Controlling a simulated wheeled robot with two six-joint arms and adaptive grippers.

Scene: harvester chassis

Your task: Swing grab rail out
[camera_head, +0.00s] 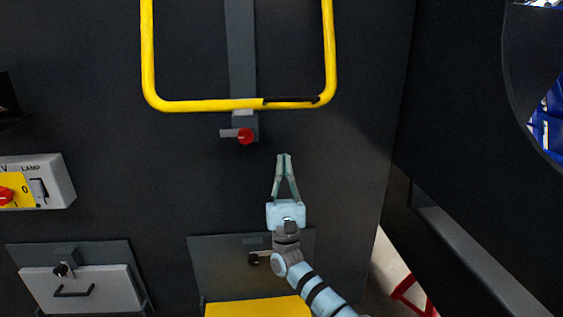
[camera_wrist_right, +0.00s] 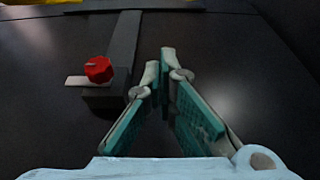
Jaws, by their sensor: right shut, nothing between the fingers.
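The yellow grab rail (camera_head: 200,106) is a U-shaped tube against the dark panel, at the top of the head view. A black sleeve (camera_head: 290,100) covers part of its lower bar. A grey upright bracket (camera_head: 240,50) runs behind it, with a red knob (camera_head: 246,136) and a small light tab just under the lower bar. In the right wrist view the red knob (camera_wrist_right: 98,69) is left of the fingertips. My right gripper (camera_head: 284,156) is shut and empty, below and right of the knob, apart from the rail. My left gripper is out of view.
A switch box (camera_head: 45,185) with a red button sits at the left. Below are a light hatch with a handle (camera_head: 75,285) and a yellow step (camera_head: 255,308). A dark wall (camera_head: 460,130) stands at the right. The panel around my right gripper is mostly clear.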

